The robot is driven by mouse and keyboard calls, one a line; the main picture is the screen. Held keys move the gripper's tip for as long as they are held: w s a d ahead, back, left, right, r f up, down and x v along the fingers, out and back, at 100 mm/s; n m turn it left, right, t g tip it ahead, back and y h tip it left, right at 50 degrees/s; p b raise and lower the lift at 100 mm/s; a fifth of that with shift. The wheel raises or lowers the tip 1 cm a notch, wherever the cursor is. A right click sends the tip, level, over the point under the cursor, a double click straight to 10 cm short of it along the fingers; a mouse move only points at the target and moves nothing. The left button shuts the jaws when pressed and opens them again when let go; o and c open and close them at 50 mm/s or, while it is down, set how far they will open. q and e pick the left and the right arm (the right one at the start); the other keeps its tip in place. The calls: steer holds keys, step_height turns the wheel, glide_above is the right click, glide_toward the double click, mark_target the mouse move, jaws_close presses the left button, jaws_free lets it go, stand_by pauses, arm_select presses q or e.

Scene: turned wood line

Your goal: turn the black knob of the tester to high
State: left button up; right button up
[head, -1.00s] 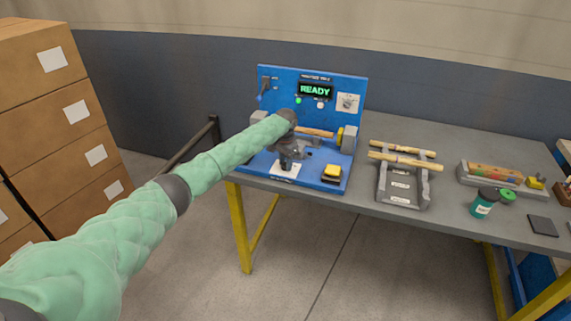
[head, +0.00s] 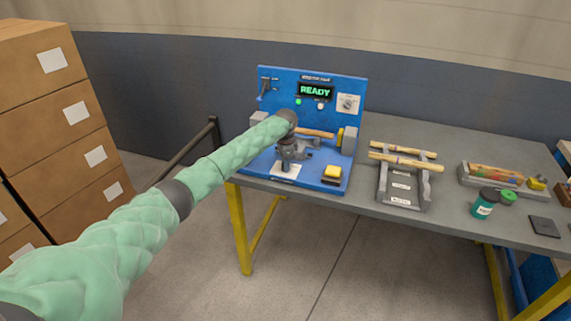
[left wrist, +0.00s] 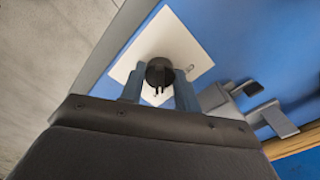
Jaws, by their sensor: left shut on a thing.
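The tester (head: 315,125) is a blue panel and base at the left end of the grey table. Its screen (head: 315,92) reads READY. The black knob (left wrist: 158,71) sits on a white plate (left wrist: 190,52) between the fingers in the left wrist view. In the head view my gripper hides the knob, and the plate (head: 286,174) shows below it. My left gripper (left wrist: 160,90), also in the head view (head: 285,163), points down and is shut on the knob. The plate's marks are too small or covered to read. My right gripper is not in view.
A yellow button block (head: 333,173) stands right of the knob on the tester base. A wooden piece (head: 318,133) lies across the tester. A grey rack (head: 403,190) with turned wood, a tray (head: 490,182) and a green jar (head: 483,206) stand further right. Cardboard boxes (head: 60,110) are at left.

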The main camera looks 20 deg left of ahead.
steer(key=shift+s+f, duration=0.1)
arm_select(q)
steer(key=o, duration=1)
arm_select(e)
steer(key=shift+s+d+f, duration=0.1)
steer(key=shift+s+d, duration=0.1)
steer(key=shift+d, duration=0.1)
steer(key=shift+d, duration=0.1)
arm_select(q)
steer(key=shift+r, duration=0.25)
step_height(320, 180, up, 6)
steer(key=b, duration=0.2)
steer(key=shift+r+b, duration=0.1)
steer(key=shift+b, duration=0.2)
steer(key=shift+a+r, duration=0.1)
steer(key=shift+r, duration=0.45)
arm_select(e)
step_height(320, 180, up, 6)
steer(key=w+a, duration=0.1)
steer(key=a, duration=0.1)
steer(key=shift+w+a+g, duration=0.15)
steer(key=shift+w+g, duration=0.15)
